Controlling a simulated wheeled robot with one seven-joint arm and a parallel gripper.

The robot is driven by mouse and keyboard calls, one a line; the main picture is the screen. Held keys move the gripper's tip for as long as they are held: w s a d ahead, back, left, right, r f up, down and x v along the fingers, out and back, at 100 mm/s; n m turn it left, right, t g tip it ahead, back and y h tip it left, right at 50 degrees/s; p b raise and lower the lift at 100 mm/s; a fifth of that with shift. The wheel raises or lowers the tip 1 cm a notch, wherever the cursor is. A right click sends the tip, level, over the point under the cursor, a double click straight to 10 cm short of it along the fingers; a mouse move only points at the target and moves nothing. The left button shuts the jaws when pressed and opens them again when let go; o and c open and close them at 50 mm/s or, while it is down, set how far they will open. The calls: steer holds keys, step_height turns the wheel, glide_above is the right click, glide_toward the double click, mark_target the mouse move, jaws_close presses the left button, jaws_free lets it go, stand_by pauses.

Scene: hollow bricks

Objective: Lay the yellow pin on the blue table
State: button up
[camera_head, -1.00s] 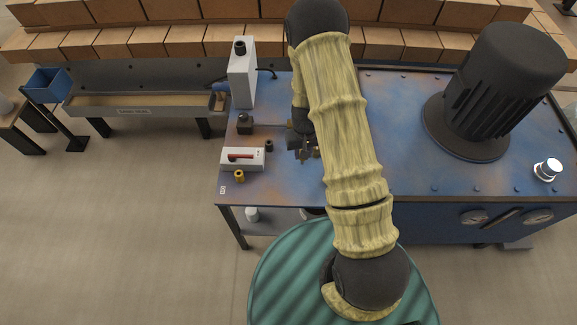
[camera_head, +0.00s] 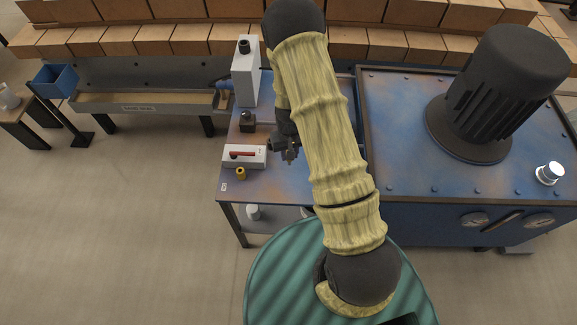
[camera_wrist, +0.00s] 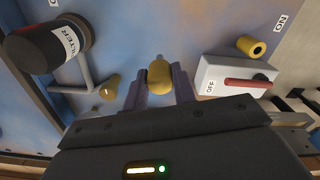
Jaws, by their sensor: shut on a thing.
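The yellow pin (camera_wrist: 159,78) is between the two fingers of my gripper (camera_wrist: 160,90) in the wrist view, and the fingers are shut on it. In the head view my gripper (camera_head: 289,150) is over the blue table (camera_head: 285,187), to the right of a white switch box. The table's blotchy blue top (camera_wrist: 190,25) lies beyond the pin in the wrist view. The gap between pin and table cannot be judged. A tan peg-like thing (camera_wrist: 110,88) shows left of the fingers.
The white box (camera_head: 245,157) has a red handle. A yellow hollow cylinder (camera_head: 241,173) stands in front of it. A black filter cylinder (camera_wrist: 48,45) is left in the wrist view. A tall white box (camera_head: 245,75) stands behind. The table's front right looks clear.

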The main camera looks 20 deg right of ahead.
steer(key=r+m, duration=0.1)
steer(key=r+m+b, duration=0.1)
steer(key=r+m, duration=0.1)
steer(key=shift+s+a+r+m+b, duration=0.15)
steer(key=shift+s+r+m+b, duration=0.15)
steer(key=shift+s+r, duration=0.05)
steer(key=shift+f, duration=2.95)
steer(key=shift+f+p, duration=0.3)
steer(key=shift+f, duration=1.8)
